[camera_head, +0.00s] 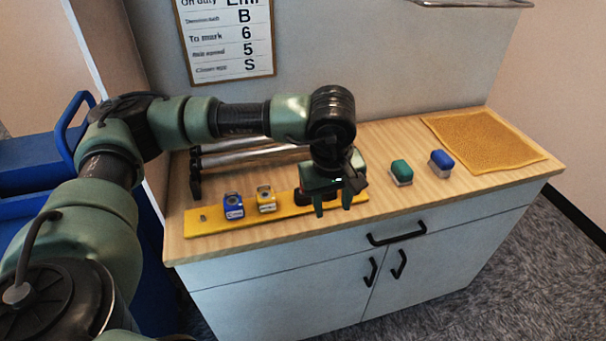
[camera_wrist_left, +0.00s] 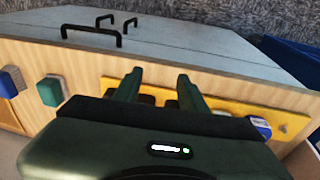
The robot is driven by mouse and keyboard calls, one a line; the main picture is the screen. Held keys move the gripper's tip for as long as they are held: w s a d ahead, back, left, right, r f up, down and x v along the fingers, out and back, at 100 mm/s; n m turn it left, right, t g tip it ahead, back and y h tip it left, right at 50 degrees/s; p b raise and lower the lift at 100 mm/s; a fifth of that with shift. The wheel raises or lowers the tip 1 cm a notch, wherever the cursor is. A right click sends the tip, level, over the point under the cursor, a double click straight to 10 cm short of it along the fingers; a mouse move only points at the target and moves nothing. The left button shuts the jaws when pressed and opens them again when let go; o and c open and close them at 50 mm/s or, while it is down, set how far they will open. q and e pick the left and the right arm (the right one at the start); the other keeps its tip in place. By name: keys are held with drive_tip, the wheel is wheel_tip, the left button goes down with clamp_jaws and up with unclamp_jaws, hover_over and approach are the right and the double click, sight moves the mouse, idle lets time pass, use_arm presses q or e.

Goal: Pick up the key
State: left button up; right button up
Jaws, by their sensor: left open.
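My left gripper (camera_head: 333,203) is open, with its fingers pointing down over the right part of the yellow strip (camera_head: 285,208) on the counter. In the left wrist view its two fingers (camera_wrist_left: 160,92) are apart, with dark round pieces on the yellow strip (camera_wrist_left: 240,102) showing between and beyond them. I see nothing held. I cannot tell any clear key; the gripper hides part of the strip. My right gripper is not in view.
A green block (camera_head: 401,172) and another blue block (camera_head: 441,163) stand on the counter right of the gripper. A yellow mat (camera_head: 485,140) lies at the right end. Metal rollers (camera_head: 245,157) lie behind the strip. A sign (camera_head: 225,38) hangs on the wall.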

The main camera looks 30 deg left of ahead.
use_arm(q)
drive_tip(key=w+a+r+y, duration=0.2)
drive_tip(key=a+r+y, duration=0.15)
drive_tip(key=a, duration=0.45)
drive_tip(key=shift+t+h, duration=0.25)
drive_tip(key=shift+t, duration=0.05)
drive_tip(key=p+x, duration=0.1)
drive_tip(key=x, duration=0.3)
drive_tip(key=p+x, duration=0.1)
drive_tip(key=x, duration=0.1)
drive_tip(key=shift+w+r+p, duration=0.15)
drive_tip(key=shift+w+p, duration=0.15)
drive_tip(key=shift+w, duration=0.05)
drive_tip(key=shift+w+a+f, duration=0.15)
drive_tip(key=shift+f, duration=0.4)
clamp_jaws()
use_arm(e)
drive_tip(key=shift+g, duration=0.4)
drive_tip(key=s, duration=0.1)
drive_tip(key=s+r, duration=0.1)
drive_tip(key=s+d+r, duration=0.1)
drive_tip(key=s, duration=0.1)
